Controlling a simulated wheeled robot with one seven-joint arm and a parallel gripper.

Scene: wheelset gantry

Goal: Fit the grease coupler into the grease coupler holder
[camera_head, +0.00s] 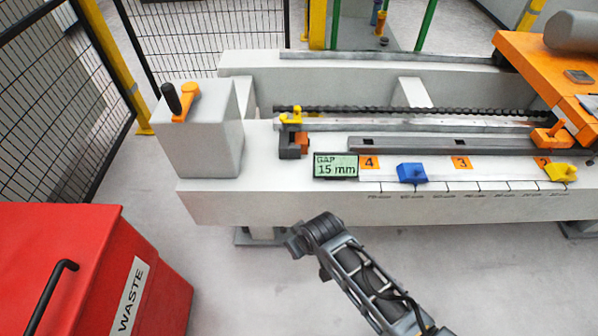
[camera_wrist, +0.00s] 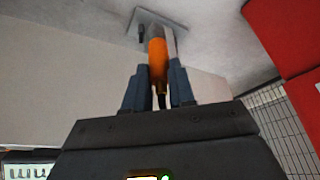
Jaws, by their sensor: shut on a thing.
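In the wrist view, the two dark fingers of my gripper (camera_wrist: 157,77) are shut on an orange, rounded piece with a dark lower end, which I take to be the grease coupler (camera_wrist: 157,55). It sticks out beyond the fingertips, with floor and a grey foot plate behind it. In the head view, my wrist is in front of the beam's near face, and the fingers and coupler are hidden. I cannot surely identify the grease coupler holder. An orange bracket with a black cylinder (camera_head: 181,101) sits on the grey block at the left end.
A red waste bin (camera_head: 85,265) stands at the lower left. The pale gantry beam (camera_head: 300,205) carries a gap display (camera_head: 336,165), a blue block (camera_head: 411,173) and a yellow block (camera_head: 561,172). Mesh fencing (camera_head: 50,90) is at the left. Floor between bin and beam is clear.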

